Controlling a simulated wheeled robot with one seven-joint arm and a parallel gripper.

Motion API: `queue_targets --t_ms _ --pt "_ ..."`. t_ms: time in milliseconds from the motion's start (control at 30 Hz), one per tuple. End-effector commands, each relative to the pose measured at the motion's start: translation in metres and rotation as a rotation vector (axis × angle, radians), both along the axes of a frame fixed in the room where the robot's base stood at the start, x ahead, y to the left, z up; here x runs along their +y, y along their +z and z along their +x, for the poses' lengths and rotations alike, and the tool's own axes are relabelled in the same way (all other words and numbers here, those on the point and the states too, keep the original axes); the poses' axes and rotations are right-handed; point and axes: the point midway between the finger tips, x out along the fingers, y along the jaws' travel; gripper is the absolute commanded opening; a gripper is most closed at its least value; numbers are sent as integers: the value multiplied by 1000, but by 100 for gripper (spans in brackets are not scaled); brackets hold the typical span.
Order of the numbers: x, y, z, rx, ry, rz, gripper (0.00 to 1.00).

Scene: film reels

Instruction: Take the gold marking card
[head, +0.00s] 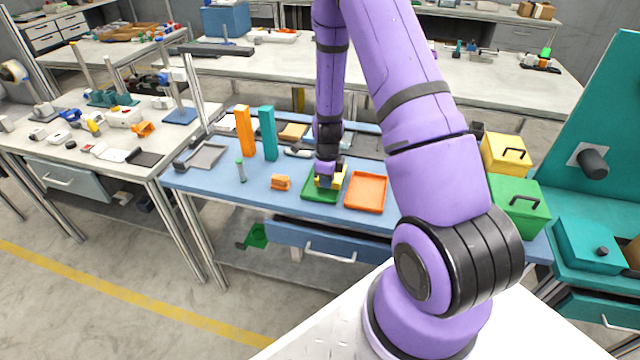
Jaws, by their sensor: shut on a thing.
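My gripper (327,184) points down over a small green tray (310,197) on the blue table. It is shut on a small yellow-gold piece (339,180), which shows at the right side of the jaws. The piece is partly hidden by the gripper and too small to tell for sure whether it is the gold marking card. I cannot tell whether it touches the tray. A flat tan-gold piece (293,131) lies farther back on the table.
An orange tray (366,191) is right of the green tray. An orange block (281,183) lies to the left. Tall orange (244,131) and teal (267,134) uprights stand behind. Yellow (503,155) and green (518,207) boxes stand at right. The table's front left is clear.

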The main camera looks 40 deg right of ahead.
Motion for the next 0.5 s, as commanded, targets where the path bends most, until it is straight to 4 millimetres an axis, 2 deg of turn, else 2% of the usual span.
queue_targets --t_ms 500 --pt "-92 11 -62 -1 -4 0 0"
